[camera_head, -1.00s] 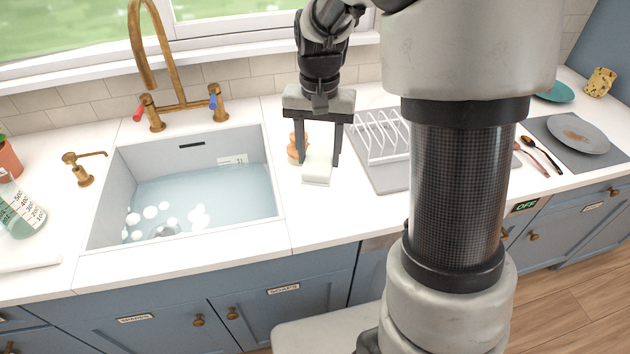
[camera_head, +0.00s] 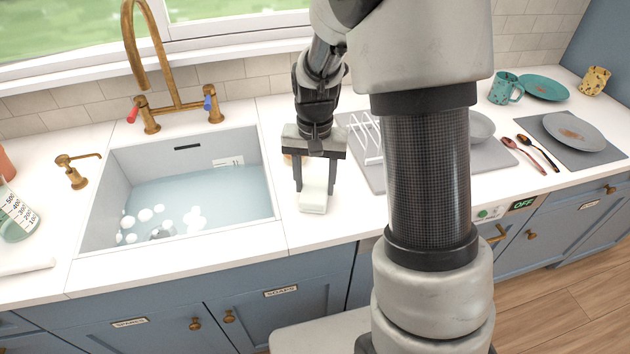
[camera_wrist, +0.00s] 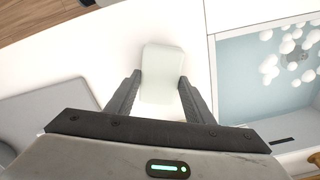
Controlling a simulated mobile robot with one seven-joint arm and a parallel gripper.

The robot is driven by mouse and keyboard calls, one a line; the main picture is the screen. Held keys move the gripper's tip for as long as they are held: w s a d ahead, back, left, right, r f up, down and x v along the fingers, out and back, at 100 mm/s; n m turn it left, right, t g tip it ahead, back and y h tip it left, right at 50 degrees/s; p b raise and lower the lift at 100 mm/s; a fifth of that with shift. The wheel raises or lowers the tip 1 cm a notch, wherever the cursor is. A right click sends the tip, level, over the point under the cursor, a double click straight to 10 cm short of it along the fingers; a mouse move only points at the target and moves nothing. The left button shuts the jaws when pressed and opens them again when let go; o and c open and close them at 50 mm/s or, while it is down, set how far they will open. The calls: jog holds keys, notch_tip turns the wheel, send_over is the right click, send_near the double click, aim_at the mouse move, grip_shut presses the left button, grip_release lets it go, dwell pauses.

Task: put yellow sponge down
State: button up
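A pale, off-white block (camera_head: 313,196) is between the fingers of my gripper (camera_head: 315,190), over the white counter just right of the sink. It looks whitish rather than yellow, and no other sponge shows. In the wrist view the same block (camera_wrist: 162,72) has a fingertip against each side, and my gripper (camera_wrist: 160,78) looks shut on it. The block is at or very near the counter surface; I cannot tell whether it touches.
The sink (camera_head: 100,205) with water and suds lies left. A dish rack (camera_head: 366,138) on a grey mat is right, partly hidden by my arm. A small orange-brown thing (camera_head: 287,160) is behind my gripper. Bare counter (camera_head: 325,230) lies in front of the block.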

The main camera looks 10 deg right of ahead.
jog(key=o, duration=0.4)
jog(key=shift+r, duration=0.1)
